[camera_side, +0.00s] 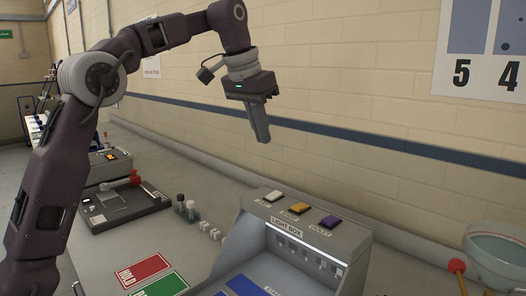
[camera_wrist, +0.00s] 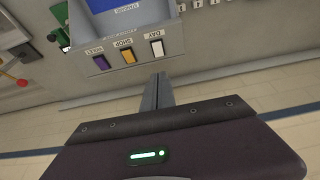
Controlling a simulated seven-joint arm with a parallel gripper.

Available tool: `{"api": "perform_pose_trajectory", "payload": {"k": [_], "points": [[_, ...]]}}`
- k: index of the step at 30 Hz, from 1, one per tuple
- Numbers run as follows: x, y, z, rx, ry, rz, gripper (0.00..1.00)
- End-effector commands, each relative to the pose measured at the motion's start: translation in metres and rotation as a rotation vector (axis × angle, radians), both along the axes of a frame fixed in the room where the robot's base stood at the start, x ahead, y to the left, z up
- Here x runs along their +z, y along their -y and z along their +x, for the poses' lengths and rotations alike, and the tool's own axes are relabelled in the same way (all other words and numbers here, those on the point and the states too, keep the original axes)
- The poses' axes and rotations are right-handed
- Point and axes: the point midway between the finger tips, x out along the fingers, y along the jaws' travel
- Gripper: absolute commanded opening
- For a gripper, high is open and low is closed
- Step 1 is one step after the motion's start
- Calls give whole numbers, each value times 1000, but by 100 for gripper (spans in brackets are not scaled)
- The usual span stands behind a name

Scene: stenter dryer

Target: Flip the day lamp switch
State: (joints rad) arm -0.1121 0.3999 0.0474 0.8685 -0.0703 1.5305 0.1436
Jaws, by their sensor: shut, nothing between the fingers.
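The grey light box (camera_side: 355,240) stands on the bench with three rocker switches in a row on its top. The white switch (camera_side: 274,196) is at the left end in the side view, and it also shows in the wrist view (camera_wrist: 157,47) with a label reading DAY. Beside it are a yellow-orange switch (camera_side: 300,207) and a purple switch (camera_side: 329,221). My gripper (camera_side: 264,138) is shut and empty, pointing down in the air above and behind the box, apart from the switches. In the wrist view its fingertips (camera_wrist: 162,76) appear close below the white switch.
The light box's inside (camera_side: 300,255) is lit. A bowl (camera_side: 497,252) stands at the right. The brick wall runs behind the bench.

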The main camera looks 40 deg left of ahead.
Motion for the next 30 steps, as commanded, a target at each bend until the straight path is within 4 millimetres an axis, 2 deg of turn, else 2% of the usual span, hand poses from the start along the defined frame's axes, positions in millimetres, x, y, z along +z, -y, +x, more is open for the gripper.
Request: {"api": "perform_pose_trajectory", "payload": {"k": [11, 14, 25, 30], "points": [[-4, 1, 3, 0, -2, 0, 0], [-18, 1, 8, 0, -4, -1, 0], [-94, 1, 35, -1, -4, 0, 0], [-121, 0, 39, 0, -3, 0, 0]]}}
